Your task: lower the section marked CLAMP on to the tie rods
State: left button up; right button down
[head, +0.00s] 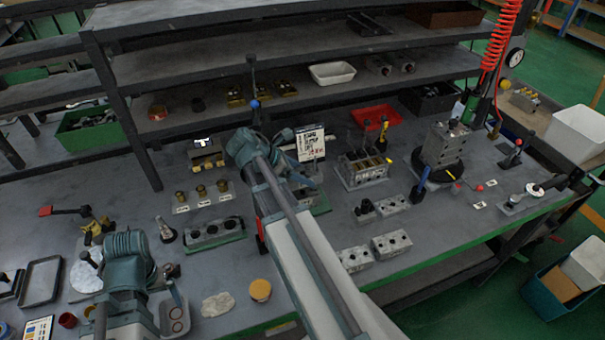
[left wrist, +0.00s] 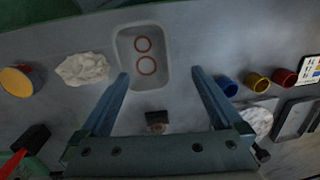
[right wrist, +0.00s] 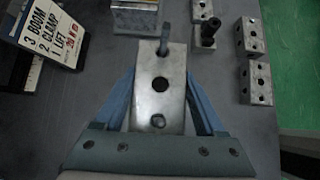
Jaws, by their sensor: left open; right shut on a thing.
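My right gripper (right wrist: 160,108) is shut on a grey metal block (right wrist: 172,74), seen from above in the right wrist view. The block has a dark hole in its middle. A rod (right wrist: 165,36) shows at its far end and a round metal end (right wrist: 158,121) at its near end. I cannot tell whether these pass through the block, and no CLAMP mark is legible. In the head view my right arm and gripper (head: 270,150) mostly hide the block. A green-edged base (head: 321,209) shows beside the arm. My left gripper (left wrist: 158,76) is open and empty above the bench.
A sign (head: 311,142) reading BOOM, CLAMP, LIFT stands behind the right gripper. A ported block with upright rods (head: 362,172) is to its right. Loose blocks (head: 391,244) lie nearer the bench edge. A shallow tray (left wrist: 127,42) with two rings lies below the left gripper.

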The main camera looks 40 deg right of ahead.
aim_at(303, 173)
jog(key=shift+r+p, duration=4.45)
jog(key=shift+r, duration=0.2)
pick_arm(q)
notch_tip(303, 173, up, 9)
jog(key=shift+f+b, duration=4.65)
jog(key=shift+b, duration=0.1)
pick_arm(e)
jog(key=shift+f, duration=4.8)
